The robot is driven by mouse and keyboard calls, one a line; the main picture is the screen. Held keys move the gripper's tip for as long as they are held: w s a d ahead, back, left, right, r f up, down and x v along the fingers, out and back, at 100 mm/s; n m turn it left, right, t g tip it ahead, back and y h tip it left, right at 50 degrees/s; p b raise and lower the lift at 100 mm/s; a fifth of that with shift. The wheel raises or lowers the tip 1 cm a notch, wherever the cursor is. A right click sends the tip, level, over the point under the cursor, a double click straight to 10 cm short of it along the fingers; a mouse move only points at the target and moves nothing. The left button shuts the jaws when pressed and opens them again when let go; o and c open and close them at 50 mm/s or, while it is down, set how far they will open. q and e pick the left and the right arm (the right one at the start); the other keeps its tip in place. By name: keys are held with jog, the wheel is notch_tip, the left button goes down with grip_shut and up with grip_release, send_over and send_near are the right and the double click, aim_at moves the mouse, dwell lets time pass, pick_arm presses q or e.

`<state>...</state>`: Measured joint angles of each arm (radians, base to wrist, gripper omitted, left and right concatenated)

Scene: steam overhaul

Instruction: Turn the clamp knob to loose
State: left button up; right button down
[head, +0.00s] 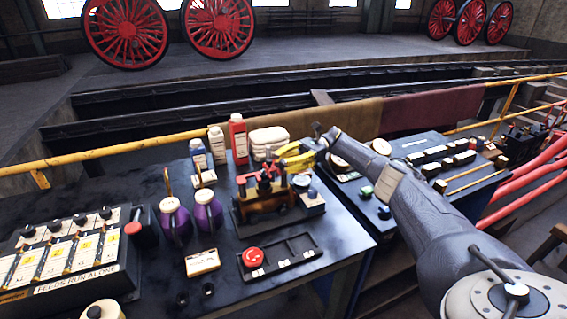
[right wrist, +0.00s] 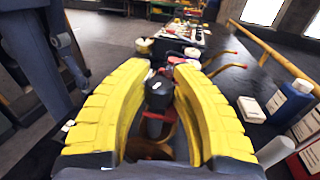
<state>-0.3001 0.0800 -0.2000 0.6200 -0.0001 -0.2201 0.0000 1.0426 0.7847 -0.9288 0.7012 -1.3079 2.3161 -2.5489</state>
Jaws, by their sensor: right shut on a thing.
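The fixture (head: 268,205) stands on the dark bench, with a bronze-coloured body and red clamp parts on top. My right gripper (head: 296,158) reaches in from the right above the fixture's back side, its yellow fingers pointing left. In the right wrist view the yellow fingers (right wrist: 160,95) lie on either side of the black clamp knob (right wrist: 158,86), which sits on a red stem. The gripper is shut on this knob. The knob's pointer and any marks on it are too small to read. My left gripper is not in view.
Purple oil cans (head: 208,212) stand left of the fixture. A red bottle (head: 238,139) and a folded cloth (head: 268,140) stand behind it. A second bench with controls (head: 430,150) is at right.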

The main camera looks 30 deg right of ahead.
jog(key=shift+r+g, duration=0.15)
jog(key=shift+g, duration=0.15)
dwell(0.4)
jog(key=c, duration=1.1)
grip_release()
jog(key=shift+f+m+t, duration=0.2)
jog(key=shift+m+t, duration=1)
jog(key=shift+t, duration=1)
